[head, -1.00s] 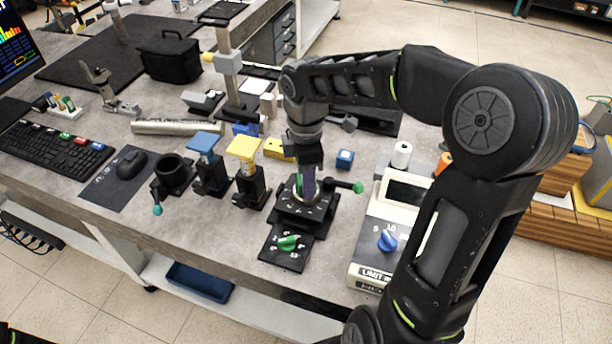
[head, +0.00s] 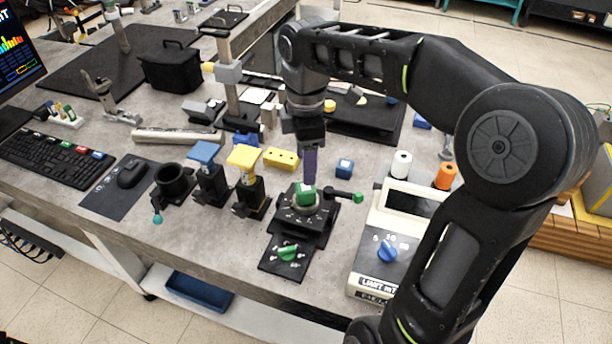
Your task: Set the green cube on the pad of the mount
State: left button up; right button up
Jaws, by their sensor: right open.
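The green cube (head: 306,192) sits on the round pad at the top of the black mount (head: 287,214), near the front edge of the bench. It looks roughly level. My right gripper (head: 310,178) points down just above the cube, its purple fingers open and empty. A small gap seems to show between fingertips and cube. My left gripper is not in view.
A black lever with a green knob (head: 357,198) sticks out right of the mount. Posts with a yellow top (head: 243,157) and a blue top (head: 204,152) stand left. A white instrument (head: 399,225) stands right.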

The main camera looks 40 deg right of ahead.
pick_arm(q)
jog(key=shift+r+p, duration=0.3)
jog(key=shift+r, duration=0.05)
pick_arm(e)
jog(key=shift+r, duration=2)
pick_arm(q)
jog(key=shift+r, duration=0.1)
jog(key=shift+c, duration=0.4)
pick_arm(e)
jog(key=shift+r, duration=0.1)
